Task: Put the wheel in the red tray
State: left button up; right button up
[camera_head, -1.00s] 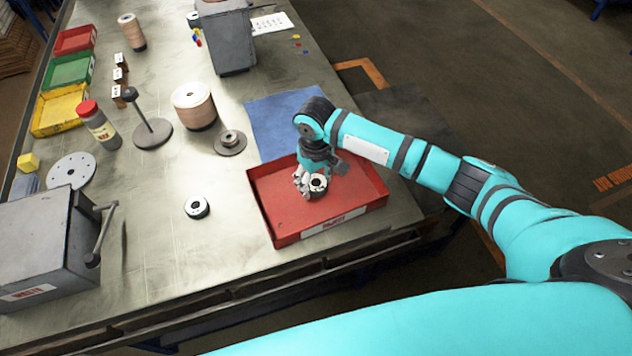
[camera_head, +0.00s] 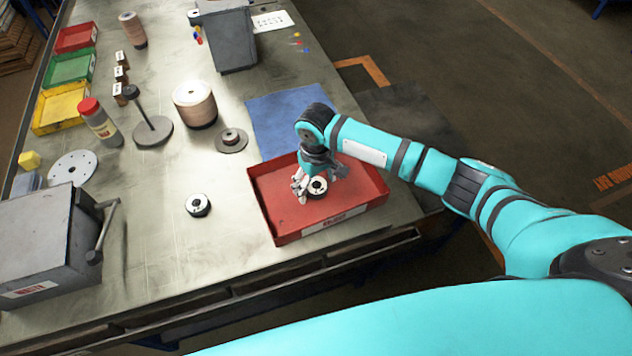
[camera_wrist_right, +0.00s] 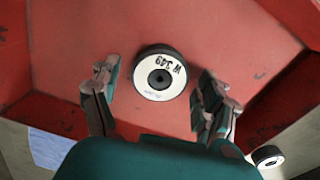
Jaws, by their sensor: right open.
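The wheel, a small disc with a white face, dark rim and dark centre hole (camera_head: 317,186), lies flat on the floor of the red tray (camera_head: 365,196). It also shows in the right wrist view (camera_wrist_right: 160,73), marked "W 349". My right gripper (camera_head: 309,186) is low over the tray, beside and around the wheel. In the wrist view its open fingers (camera_wrist_right: 155,85) stand on either side of the wheel with gaps to both. My left gripper is not in view.
A second similar wheel (camera_head: 198,205) lies on the metal table left of the tray. A blue cloth (camera_head: 287,120) is behind the tray. A dark flanged disc (camera_head: 231,140), a copper spool (camera_head: 194,104) and a grey machine (camera_head: 40,245) stand further left.

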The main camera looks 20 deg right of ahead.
aim_at(316, 184)
notch_tip(316, 184, up, 12)
jog(key=b, duration=0.1)
dwell(0.4)
